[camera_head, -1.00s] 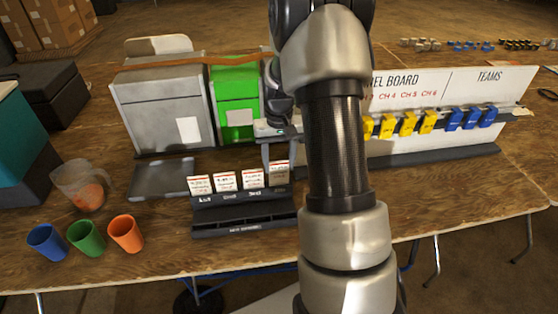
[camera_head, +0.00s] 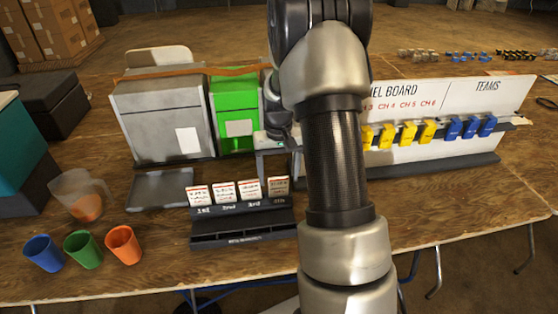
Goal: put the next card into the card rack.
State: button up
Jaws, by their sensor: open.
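The black card rack (camera_head: 243,226) stands near the table's front edge, left of my arm. Several white cards with red top edges stand upright in a row along its back: one at the left (camera_head: 199,195), two in the middle (camera_head: 223,192) (camera_head: 249,189), and one at the right (camera_head: 277,186) that looks darker, as if shaded. The front slot of the rack looks empty. My gripper (camera_head: 278,164) is open, with its fingers pointing down over the right-hand card. Whether the fingers touch that card cannot be told. My arm hides part of the gripper.
A grey box (camera_head: 160,120) and a green box (camera_head: 235,110) stand behind the rack, with a dark tray (camera_head: 160,188) in front. A jug (camera_head: 80,195) and blue, green and orange cups (camera_head: 123,245) are at left. The label board (camera_head: 430,128) with yellow and blue tags stands right.

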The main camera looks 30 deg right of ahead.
notch_tip(320, 180, up, 17)
jog(key=p, duration=0.2)
jog(key=shift+s, duration=0.1)
dwell(0.6)
